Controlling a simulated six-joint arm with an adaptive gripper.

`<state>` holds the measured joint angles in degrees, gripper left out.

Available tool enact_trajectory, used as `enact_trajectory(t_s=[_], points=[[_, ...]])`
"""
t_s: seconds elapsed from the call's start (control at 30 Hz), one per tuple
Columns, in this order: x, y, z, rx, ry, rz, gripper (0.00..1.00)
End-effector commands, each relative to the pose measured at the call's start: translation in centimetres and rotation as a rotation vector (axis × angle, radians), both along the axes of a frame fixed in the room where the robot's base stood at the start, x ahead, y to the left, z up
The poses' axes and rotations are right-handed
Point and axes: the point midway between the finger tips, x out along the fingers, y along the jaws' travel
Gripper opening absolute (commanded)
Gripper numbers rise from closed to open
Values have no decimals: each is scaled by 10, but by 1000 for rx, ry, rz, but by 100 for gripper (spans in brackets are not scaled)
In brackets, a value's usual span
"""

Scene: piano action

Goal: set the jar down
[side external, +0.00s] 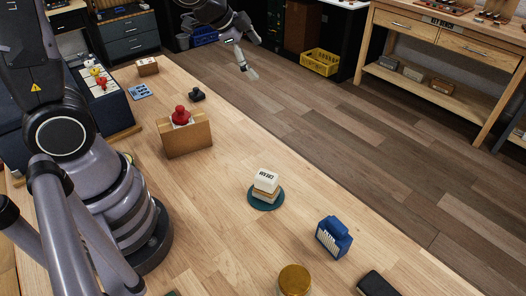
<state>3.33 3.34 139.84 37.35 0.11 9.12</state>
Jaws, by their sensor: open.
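A jar (294,281) with a round gold lid stands upright on the wooden workbench (225,225) at the bottom edge of the side external view. Its lower part is cut off by the picture's edge. My gripper (249,72) is at the top middle, far from the jar and beyond the bench's far edge. It is open, and nothing shows between its fingers.
A dark green disc (252,202) carries stacked blocks (265,183) mid-bench. A blue object (333,237) and a black item (377,284) are right of the jar. Bare bench lies between.

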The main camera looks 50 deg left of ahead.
Motion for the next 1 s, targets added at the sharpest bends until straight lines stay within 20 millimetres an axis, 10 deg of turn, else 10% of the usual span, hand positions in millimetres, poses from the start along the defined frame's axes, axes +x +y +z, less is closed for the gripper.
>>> enact_trajectory(t_s=[0.2, 0.43, 1.0], points=[[-98, 41, 79, -158, 15, 487, 86], [-187, 28, 97, -378, 115, 709, 86], [-208, 21, 98, -435, 155, 743, 86]])
